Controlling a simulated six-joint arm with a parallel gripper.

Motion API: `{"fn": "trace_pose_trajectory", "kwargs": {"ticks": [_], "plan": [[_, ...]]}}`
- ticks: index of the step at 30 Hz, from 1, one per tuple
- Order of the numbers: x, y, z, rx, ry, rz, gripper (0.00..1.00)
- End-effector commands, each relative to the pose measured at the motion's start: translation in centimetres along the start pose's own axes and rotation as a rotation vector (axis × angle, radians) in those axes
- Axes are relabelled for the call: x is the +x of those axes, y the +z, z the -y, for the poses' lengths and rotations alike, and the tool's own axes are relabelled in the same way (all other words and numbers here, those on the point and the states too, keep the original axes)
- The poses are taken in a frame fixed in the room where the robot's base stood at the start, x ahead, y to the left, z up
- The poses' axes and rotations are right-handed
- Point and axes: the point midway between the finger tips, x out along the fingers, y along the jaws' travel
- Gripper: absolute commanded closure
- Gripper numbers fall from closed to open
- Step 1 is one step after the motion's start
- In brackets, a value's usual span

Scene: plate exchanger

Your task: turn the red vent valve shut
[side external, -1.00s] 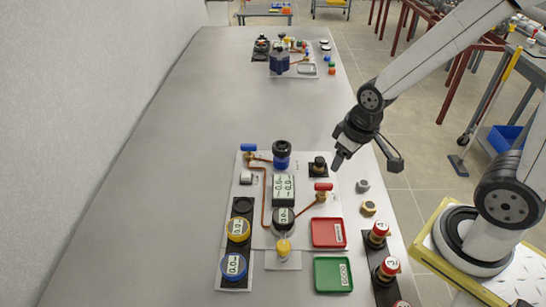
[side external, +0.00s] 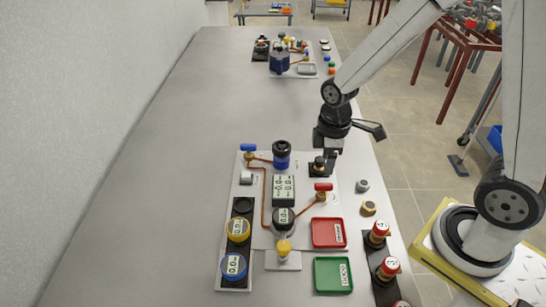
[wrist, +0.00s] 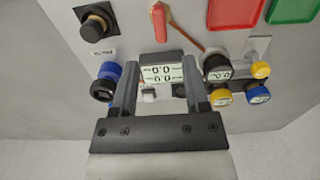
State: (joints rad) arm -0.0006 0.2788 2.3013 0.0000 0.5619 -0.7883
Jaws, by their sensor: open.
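The red vent valve (side external: 323,187) is a red lever handle on a brass fitting with a copper pipe, on the right of the light panel in the side view. In the wrist view its red handle (wrist: 158,22) shows at the top, beyond my fingertips. My gripper (side external: 327,149) is above the panel's upper right, behind the red handle in the side view and apart from it. In the wrist view my gripper (wrist: 160,78) has its two fingers spread with nothing held between them. The handle's exact turn is hard to judge.
A black knob (side external: 318,166) stands close under my gripper. A digital display (side external: 284,189), a blue-handled valve (side external: 249,148) and a dark blue cylinder (side external: 282,157) are on the panel. Red (side external: 328,243) and green (side external: 348,274) trays lie at the front. The table's left is clear.

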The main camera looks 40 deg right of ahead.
Motion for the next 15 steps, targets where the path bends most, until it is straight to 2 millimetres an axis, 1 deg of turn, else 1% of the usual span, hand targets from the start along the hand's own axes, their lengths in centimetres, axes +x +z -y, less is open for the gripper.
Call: {"fn": "trace_pose_trajectory", "kwargs": {"ticks": [8,15], "plan": [[0.9,0.0,0.0,0.002,-0.002,0.001,0.41],[3.0,0.1,0.1,0.003,-0.003,0.002,0.41]]}}
